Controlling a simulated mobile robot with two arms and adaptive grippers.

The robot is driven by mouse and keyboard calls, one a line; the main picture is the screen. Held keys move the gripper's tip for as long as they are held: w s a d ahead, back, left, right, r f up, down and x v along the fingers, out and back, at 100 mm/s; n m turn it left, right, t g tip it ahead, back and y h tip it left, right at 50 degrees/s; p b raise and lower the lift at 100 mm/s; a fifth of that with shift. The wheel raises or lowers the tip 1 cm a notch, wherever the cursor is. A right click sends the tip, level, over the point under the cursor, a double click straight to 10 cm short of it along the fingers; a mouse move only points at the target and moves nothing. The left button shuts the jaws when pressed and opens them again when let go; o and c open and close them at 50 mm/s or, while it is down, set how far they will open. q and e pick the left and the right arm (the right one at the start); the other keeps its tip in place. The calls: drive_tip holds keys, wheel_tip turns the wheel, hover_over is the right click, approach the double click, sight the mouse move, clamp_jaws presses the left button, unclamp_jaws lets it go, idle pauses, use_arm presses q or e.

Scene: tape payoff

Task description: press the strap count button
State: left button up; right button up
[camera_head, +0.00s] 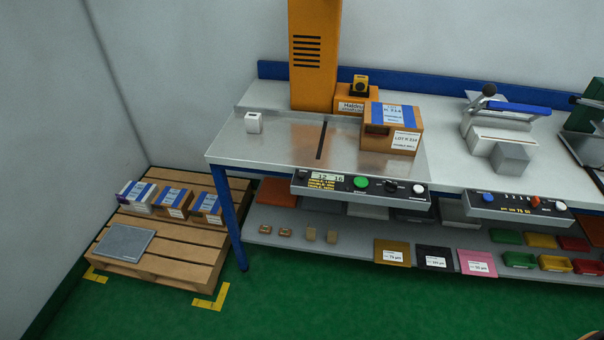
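A dark control panel (345,194) runs along the front edge of the steel-topped strapping table (265,145). It carries a lit display (326,179) that seems to read 12 and 16, with yellow text lines below. To the display's right are a green button (361,182), a black knob (391,186) and a white button (419,188). Another small dark control sits at the panel's left end. The button labels are too small to read, so I cannot tell which is the strap count button.
A strapped carton (391,128) stands on the table beside the orange column (314,60). A second panel (515,207) with blue, orange and white controls is to the right. A pallet (165,255) with cartons stands at left. Green floor in front is clear.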

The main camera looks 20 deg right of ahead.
clamp_jaws()
idle(1.0)
